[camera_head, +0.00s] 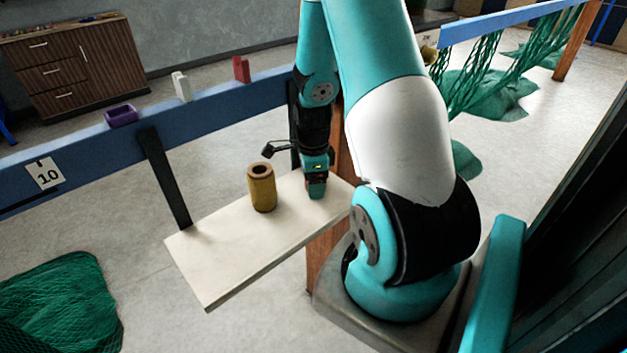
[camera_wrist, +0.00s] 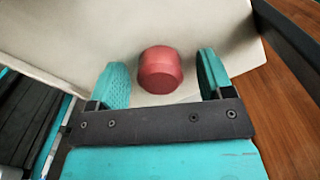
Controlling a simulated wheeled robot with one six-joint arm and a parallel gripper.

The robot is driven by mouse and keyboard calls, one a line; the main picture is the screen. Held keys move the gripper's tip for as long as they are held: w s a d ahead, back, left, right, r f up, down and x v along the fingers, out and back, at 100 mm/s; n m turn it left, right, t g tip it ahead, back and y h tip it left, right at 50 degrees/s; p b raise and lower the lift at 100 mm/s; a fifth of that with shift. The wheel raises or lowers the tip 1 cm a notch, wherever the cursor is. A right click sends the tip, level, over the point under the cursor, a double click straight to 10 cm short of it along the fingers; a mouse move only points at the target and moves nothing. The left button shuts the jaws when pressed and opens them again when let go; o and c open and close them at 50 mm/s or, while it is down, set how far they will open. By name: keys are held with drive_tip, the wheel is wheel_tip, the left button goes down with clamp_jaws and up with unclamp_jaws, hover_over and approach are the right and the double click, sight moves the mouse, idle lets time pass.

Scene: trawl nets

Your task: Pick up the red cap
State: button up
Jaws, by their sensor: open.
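The red cap (camera_wrist: 160,70) is a short round piece on the pale shelf board (camera_wrist: 60,25) in the wrist view. It lies just ahead of and between the two teal fingers of my gripper (camera_wrist: 163,80), nearer the middle, with a gap on each side. My gripper is open and holds nothing. In the head view my gripper (camera_head: 316,190) is low over the right part of the shelf board (camera_head: 225,245). The red cap cannot be made out there, hidden by my gripper.
A yellow-brown hollow cylinder (camera_head: 262,188) stands on the board left of my gripper. A blue rail (camera_head: 215,115) behind carries a purple holder (camera_head: 121,115), a white piece (camera_head: 181,86) and a red piece (camera_head: 241,69). A black bracket (camera_head: 165,178) rises at the board's left.

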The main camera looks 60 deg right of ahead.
drive_tip(key=c, duration=1)
drive_tip(key=shift+r, duration=0.1)
